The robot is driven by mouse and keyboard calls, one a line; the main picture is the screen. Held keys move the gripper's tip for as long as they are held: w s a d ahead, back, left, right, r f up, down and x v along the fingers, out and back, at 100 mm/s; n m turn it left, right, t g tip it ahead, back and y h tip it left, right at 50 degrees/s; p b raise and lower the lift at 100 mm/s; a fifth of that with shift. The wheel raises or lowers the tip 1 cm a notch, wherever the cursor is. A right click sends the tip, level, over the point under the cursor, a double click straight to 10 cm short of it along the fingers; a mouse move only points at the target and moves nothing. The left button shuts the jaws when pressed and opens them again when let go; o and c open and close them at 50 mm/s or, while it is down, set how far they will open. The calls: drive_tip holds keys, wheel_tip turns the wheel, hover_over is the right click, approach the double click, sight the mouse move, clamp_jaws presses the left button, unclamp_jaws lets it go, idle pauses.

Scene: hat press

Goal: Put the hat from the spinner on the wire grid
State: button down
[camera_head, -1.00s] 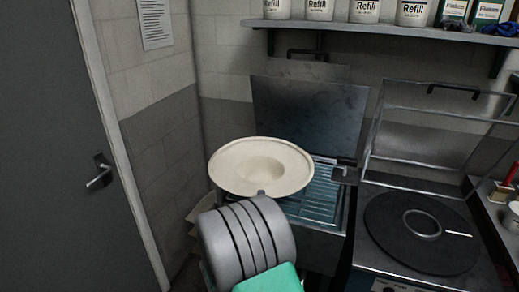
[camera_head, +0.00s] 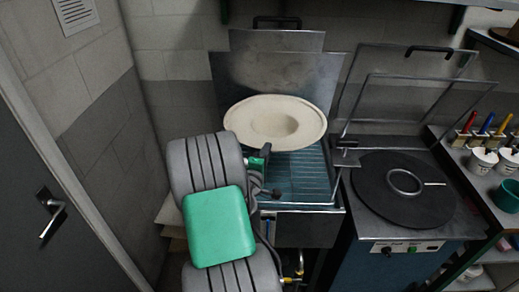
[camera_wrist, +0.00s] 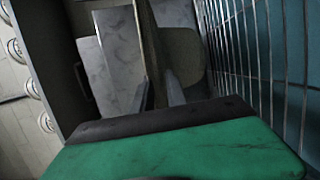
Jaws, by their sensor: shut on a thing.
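The cream wide-brimmed hat (camera_head: 275,122) is held nearly level, with a shallow round form at its middle. My gripper (camera_head: 263,156) is at the near edge of its brim and shut on it; the fingertips are partly hidden. The wire grid (camera_head: 302,180) lies just below and to the right of the hat, on a metal box with a raised lid. The hat overlaps the grid's back part in the head view; I cannot tell whether they touch. In the wrist view, grid wires (camera_wrist: 262,45) run along the right side.
A dark round plate (camera_head: 385,207) with a metal ring lies on the machine to the right, below a raised wire-framed lid. A shelf with cups (camera_head: 484,160) and colored-handled tools stands at far right. A wall and a grey door (camera_head: 40,200) close off the left.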

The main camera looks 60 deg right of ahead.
wheel_tip(320, 180, down, 8)
drive_tip(key=b, duration=1)
drive_tip(key=shift+a, duration=0.2)
drive_tip(key=shift+f+b, duration=0.5)
drive_tip(key=shift+b, duration=0.2)
idle(0.3)
drive_tip(key=c, duration=1.3)
unclamp_jaws()
drive_tip(key=shift+o, duration=0.2)
